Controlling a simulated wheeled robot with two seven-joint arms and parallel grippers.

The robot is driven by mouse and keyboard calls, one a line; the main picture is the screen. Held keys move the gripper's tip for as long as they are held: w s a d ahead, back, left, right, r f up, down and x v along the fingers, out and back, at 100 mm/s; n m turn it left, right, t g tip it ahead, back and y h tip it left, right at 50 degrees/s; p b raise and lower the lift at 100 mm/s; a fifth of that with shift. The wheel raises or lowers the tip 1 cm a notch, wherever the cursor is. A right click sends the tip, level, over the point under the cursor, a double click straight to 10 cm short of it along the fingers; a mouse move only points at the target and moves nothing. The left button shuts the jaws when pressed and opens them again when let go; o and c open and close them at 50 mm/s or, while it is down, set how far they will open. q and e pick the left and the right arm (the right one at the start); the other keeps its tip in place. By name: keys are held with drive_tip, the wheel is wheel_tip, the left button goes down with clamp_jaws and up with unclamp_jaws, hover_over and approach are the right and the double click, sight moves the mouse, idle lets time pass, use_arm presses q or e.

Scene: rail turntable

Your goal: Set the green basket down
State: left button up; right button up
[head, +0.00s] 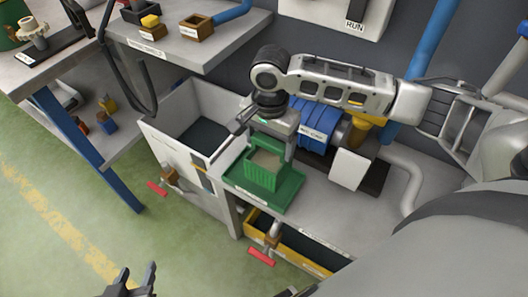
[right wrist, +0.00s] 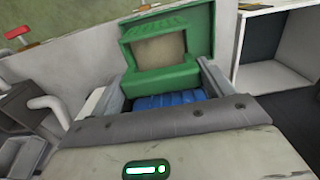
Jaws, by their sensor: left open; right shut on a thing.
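The green basket (head: 262,172), with a beige inside, is upright over a green tray (head: 290,192) on the grey bench. My right gripper (head: 270,141) comes down from above and is shut on the basket's upper part. In the right wrist view the basket (right wrist: 160,75) sits between the two fingers, with a green tray (right wrist: 205,28) behind it. The basket's base is within the tray's outline; I cannot tell whether it touches the tray. My left gripper (head: 137,272) is open and empty, low over the floor at the bottom of the head view.
An open white bin (head: 168,140) stands left of the tray. A yellow-edged drawer (head: 290,246) and red handles (head: 261,256) are below. The green floor is clear at left.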

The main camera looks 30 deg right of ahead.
sight(264, 166)
drive_tip(key=w+f, duration=0.2)
drive_tip(key=shift+w+f, duration=0.2)
drive_tip(key=shift+f, duration=0.2)
drive_tip(key=shift+f+b, duration=0.35)
drive_tip(key=shift+f, duration=1.25)
drive_tip(key=o, duration=1.5)
